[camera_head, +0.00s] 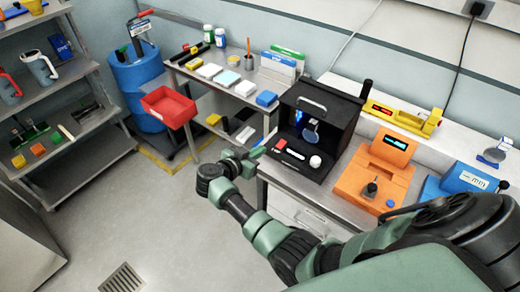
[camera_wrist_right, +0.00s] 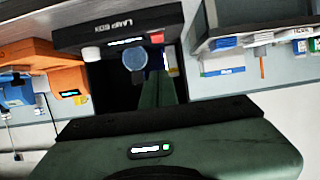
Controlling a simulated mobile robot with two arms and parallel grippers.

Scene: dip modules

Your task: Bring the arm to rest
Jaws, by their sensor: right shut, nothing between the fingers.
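My right arm reaches in from the lower right of the head view, bent across the front of the bench. Its gripper (camera_head: 256,153) hangs in the air near the bench's left front corner, left of the black lamp box (camera_head: 306,160). The gripper is shut and empty, and small in this view. In the right wrist view the lamp box (camera_wrist_right: 110,32) shows at the top, turned over, and my green gripper body fills the bottom; the fingertips are not clear there. My left gripper is not in view.
An orange device (camera_head: 367,190) and a blue device (camera_head: 462,181) stand right of the lamp box. A red bin (camera_head: 168,107) and a blue drum (camera_head: 138,75) stand to the left. A shelf rack (camera_head: 75,140) is at far left. The floor (camera_head: 140,225) between is clear.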

